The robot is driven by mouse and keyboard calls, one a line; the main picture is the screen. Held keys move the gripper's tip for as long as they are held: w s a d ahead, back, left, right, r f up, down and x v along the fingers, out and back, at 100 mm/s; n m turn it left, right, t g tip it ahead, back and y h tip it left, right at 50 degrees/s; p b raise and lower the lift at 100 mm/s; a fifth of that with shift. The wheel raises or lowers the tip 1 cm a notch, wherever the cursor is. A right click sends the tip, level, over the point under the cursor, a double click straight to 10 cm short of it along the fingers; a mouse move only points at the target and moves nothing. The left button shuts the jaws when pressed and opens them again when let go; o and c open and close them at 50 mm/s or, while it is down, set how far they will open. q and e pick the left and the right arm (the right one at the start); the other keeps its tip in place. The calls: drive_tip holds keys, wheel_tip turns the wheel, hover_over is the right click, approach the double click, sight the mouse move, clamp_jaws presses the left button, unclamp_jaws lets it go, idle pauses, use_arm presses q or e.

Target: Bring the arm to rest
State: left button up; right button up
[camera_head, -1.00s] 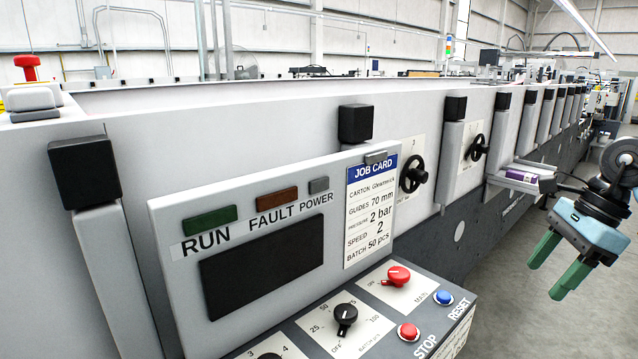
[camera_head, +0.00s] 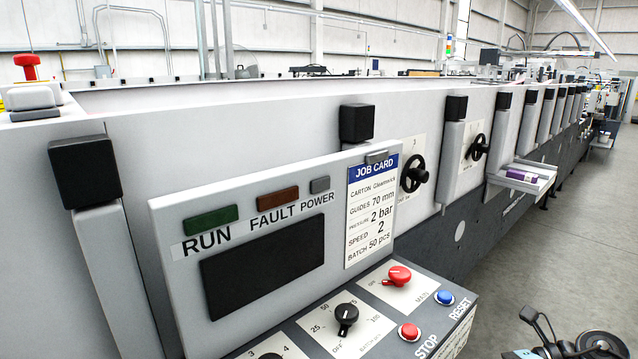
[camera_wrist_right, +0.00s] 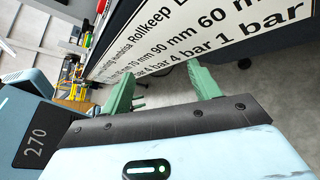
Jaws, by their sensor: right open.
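My right arm (camera_head: 570,346) shows only as a dark joint and a bit of blue at the bottom right of the head view. Its fingers are out of that view. In the right wrist view my right gripper (camera_wrist_right: 165,88) has its two green fingers spread apart with nothing between them. A white sign (camera_wrist_right: 215,35) with printed settings lies beyond the fingertips in that view; I cannot tell how far off it is. My left gripper is not in view.
The control panel has a dark screen (camera_head: 263,267), a red main knob (camera_head: 398,275), a red stop button (camera_head: 409,332) and a blue reset button (camera_head: 444,297). Handwheels (camera_head: 414,174) and a tray with a purple carton (camera_head: 522,175) line the machine. The floor (camera_head: 540,250) at right is clear.

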drive_tip(key=s+d+f+m+t+h, duration=0.35)
drive_tip(key=s+f+m, duration=0.35)
drive_tip(key=f+m, duration=0.3)
drive_tip(key=s+d+f+m+t+h, duration=0.2)
drive_tip(key=s+f+m+t+h, duration=0.15)
drive_tip(key=s+f+m, duration=0.6)
drive_tip(key=s+d+f+m+g+h, duration=0.2)
drive_tip(key=s+d+f+m+h, duration=0.15)
drive_tip(key=s+m, duration=0.35)
drive_tip(key=s+d+f+m+g+h, duration=0.25)
drive_tip(key=s+f+m, duration=0.3)
drive_tip(key=s, duration=0.45)
drive_tip(key=s+a+f+m+t+y, duration=0.15)
drive_tip(key=a+m, duration=0.75)
drive_tip(key=a, duration=0.9)
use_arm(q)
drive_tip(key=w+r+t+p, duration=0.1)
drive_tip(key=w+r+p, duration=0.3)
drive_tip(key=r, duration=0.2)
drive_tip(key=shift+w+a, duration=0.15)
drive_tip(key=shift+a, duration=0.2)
use_arm(e)
drive_tip(key=w+r+t, duration=0.1)
drive_tip(key=w+r, duration=0.2)
drive_tip(key=r, duration=0.3)
drive_tip(key=shift+w+d+t, duration=0.2)
drive_tip(key=shift+d+t, duration=0.1)
drive_tip(key=shift+d, duration=0.15)
drive_tip(key=shift+r, duration=0.1)
